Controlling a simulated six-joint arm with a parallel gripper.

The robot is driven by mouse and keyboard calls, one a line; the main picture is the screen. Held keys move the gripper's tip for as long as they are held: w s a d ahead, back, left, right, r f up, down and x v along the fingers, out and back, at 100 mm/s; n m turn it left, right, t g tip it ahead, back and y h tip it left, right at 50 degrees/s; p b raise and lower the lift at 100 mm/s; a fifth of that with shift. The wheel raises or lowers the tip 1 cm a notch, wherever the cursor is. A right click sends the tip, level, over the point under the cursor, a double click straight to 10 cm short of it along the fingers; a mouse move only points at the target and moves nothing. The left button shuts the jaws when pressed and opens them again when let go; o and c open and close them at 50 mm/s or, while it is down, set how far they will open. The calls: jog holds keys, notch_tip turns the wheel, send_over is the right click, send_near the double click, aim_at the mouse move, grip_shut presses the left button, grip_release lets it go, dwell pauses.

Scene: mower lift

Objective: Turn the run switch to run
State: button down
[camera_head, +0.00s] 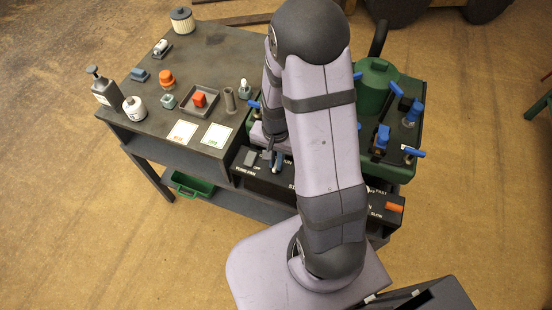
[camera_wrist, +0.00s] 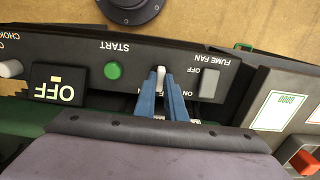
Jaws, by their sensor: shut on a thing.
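My gripper (camera_wrist: 160,82) is shut on a pale upright lever (camera_wrist: 160,72) on the dark control panel (camera_wrist: 245,52). Its two blue fingers stand on either side of the lever. I take this lever to be the run switch; its lettering is partly hidden by the fingers, and its exact setting cannot be told. In the head view my gripper (camera_head: 276,163) is at the panel's left part, with part of a word ending in "UN" just to its right. My arm hides much of the panel there.
A green START button (camera_wrist: 113,70) and a grey FUME FAN switch (camera_wrist: 209,84) flank the lever. A black OFF plate (camera_wrist: 58,83) and a choke knob (camera_wrist: 11,69) lie further left. The bench (camera_head: 226,58) holds bottles, a tray and an orange part.

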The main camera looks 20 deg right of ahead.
jog(key=m+p, duration=0.1)
jog(key=m, duration=0.4)
jog(key=shift+m, duration=0.4)
dwell(0.3)
jog(key=c, duration=1.8)
grip_release()
jog(key=shift+r, duration=0.15)
jog(key=shift+r, duration=3.55)
